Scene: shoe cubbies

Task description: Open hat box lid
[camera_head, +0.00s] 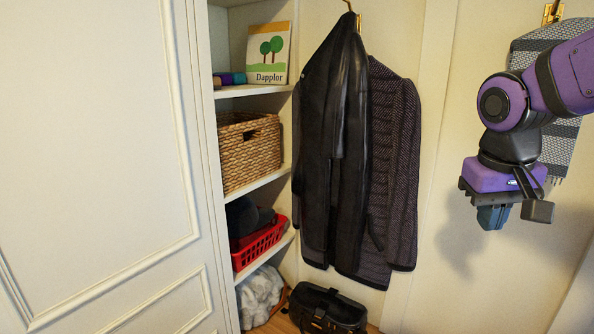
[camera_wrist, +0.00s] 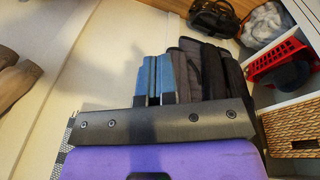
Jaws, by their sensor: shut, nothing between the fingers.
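I cannot make out a hat box or its lid in either view. My gripper (camera_head: 493,217) hangs at the right in the head view, fingers pointing down, in front of the pale wall and right of the hanging coats. Its blue fingers also show in the wrist view (camera_wrist: 153,80), close together with nothing held between them. It is well apart from the shelves.
Open shelves hold a picture book (camera_head: 268,53), a wicker basket (camera_head: 250,155) and a red basket (camera_head: 259,244) with dark items. Dark coats (camera_head: 340,150) hang beside them. A black bag (camera_head: 327,309) is below. A patterned scarf (camera_head: 560,150) hangs behind my arm.

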